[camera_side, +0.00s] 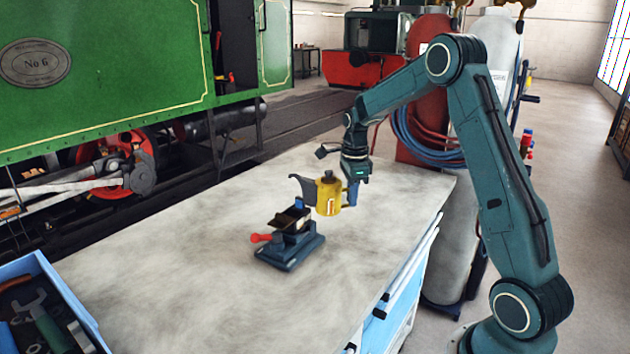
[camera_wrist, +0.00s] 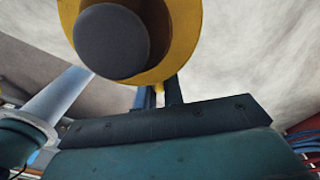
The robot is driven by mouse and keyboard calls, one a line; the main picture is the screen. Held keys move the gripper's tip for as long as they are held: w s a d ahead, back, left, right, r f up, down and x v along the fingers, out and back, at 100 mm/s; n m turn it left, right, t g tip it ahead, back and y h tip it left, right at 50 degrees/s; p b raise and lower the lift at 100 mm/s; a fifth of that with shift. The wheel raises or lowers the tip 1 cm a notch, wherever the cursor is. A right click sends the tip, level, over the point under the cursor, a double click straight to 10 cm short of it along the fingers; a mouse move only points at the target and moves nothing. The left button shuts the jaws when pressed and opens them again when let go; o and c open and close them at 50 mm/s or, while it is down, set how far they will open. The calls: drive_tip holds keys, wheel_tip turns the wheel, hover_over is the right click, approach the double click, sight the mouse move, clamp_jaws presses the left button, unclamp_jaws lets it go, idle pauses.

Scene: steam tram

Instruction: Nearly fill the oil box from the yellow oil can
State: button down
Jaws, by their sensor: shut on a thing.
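The yellow oil can (camera_side: 329,194) has a dark cap and a grey spout pointing left. My gripper (camera_side: 352,188) is shut on the can at its right side and holds it roughly upright, apparently above the bench. The oil box (camera_side: 291,219) is a small dark open-topped box with a blue part on its rim, set on a dark blue vise-like base (camera_side: 290,252) with a red handle. The can is behind and to the right of the box. In the wrist view the can's yellow top (camera_wrist: 184,62) and dark cap fill the upper middle. The oil level is not visible.
The pale bench top (camera_side: 170,270) is mostly clear. A blue tool tray (camera_side: 62,290) with a wrench stands at the lower left. A green locomotive (camera_side: 130,60) stands behind the bench. Gas cylinders (camera_side: 495,60) with blue hoses stand behind my arm.

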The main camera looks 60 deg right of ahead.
drive_tip(key=shift+f, duration=0.15)
drive_tip(key=shift+s+d+f+g+h, duration=0.2)
drive_tip(key=shift+d+f+g+h, duration=0.1)
drive_tip(key=shift+g+h, duration=0.25)
drive_tip(key=shift+s+d+f+g+h, duration=0.2)
drive_tip(key=shift+f+g+h, duration=0.1)
drive_tip(key=shift+g+h, duration=0.2)
drive_tip(key=shift+r+g+h, duration=0.35)
drive_tip(key=shift+r, duration=0.15)
idle(0.9)
drive_tip(key=shift+r+g+h, duration=0.3)
drive_tip(key=shift+r+g, duration=0.1)
drive_tip(key=shift+r, duration=0.2)
drive_tip(key=shift+r, duration=0.2)
idle(0.7)
drive_tip(key=shift+w+r+g+h, duration=0.1)
drive_tip(key=shift+r+g+h, duration=0.3)
drive_tip(key=shift+r, duration=0.2)
drive_tip(key=shift+r, duration=0.15)
idle(0.7)
